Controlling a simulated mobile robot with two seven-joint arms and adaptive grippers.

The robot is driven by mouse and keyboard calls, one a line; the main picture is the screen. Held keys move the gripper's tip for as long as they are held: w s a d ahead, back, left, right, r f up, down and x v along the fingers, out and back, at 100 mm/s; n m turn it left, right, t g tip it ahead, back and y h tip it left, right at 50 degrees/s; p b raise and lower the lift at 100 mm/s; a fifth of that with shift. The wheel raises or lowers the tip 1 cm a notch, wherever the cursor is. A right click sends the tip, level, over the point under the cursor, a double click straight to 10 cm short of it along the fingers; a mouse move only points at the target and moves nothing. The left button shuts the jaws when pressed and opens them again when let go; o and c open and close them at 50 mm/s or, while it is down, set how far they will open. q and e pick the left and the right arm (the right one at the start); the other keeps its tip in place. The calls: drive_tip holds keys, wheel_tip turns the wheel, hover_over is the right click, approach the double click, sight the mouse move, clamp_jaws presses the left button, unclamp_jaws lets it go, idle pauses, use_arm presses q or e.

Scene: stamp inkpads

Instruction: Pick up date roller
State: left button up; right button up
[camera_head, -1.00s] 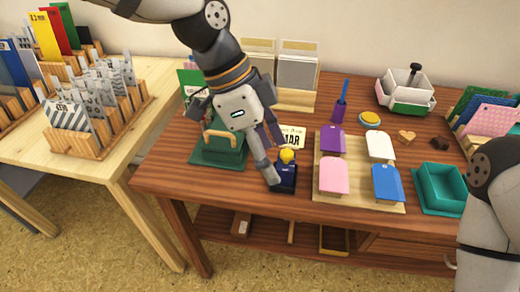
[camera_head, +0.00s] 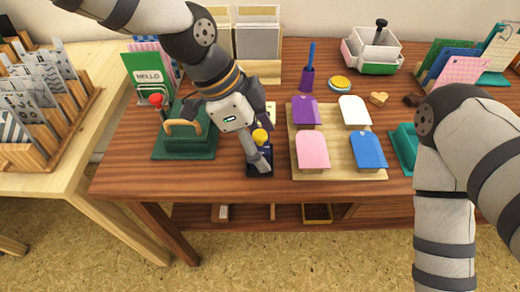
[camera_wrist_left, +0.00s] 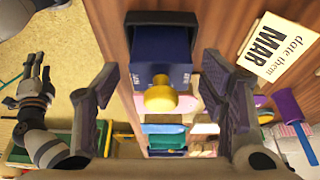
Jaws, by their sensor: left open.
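The date roller is a dark blue block with a yellow knob (camera_head: 260,136). It stands near the table's front edge, partly hidden by my left gripper (camera_head: 263,135) in the head view. In the left wrist view, the roller's blue body (camera_wrist_left: 160,50) and yellow knob lie between the spread fingers of my left gripper (camera_wrist_left: 160,82). The fingers are open, one on each side, with gaps to the body. My right arm hangs at the right of the head view, its gripper out of frame. My right gripper (camera_wrist_left: 33,90) shows small at the left of the left wrist view.
A green box with a wooden handle (camera_head: 187,140) stands close left of the roller. A board (camera_head: 332,125) with several coloured tags lies to the right. A card reading MAR (camera_wrist_left: 262,48) lies behind the roller. The table's front edge (camera_head: 230,196) is near.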

sight(262, 133)
use_arm(q)
drive_tip(key=c, duration=1.5)
drive_tip(key=shift+w+r, duration=0.15)
drive_tip(key=shift+r, duration=1.4)
drive_tip(key=s+d+r+p, duration=0.1)
drive_tip(key=s+d+r, duration=0.1)
drive_tip(key=s+r, duration=0.1)
drive_tip(key=s+d+r, duration=0.2)
drive_tip(key=s+r, duration=0.1)
drive_tip(key=s, duration=0.2)
drive_tip(key=s+d+r+p, duration=0.1)
drive_tip(key=s+d+r, duration=0.2)
drive_tip(key=s+r, duration=0.1)
drive_tip(key=shift+s+p, duration=0.2)
drive_tip(key=shift+p, duration=0.15)
use_arm(e)
drive_tip(key=shift+t, duration=0.6)
drive_tip(key=w+r, duration=0.3)
drive_tip(key=shift+w+r, duration=0.15)
drive_tip(key=shift+r, duration=0.05)
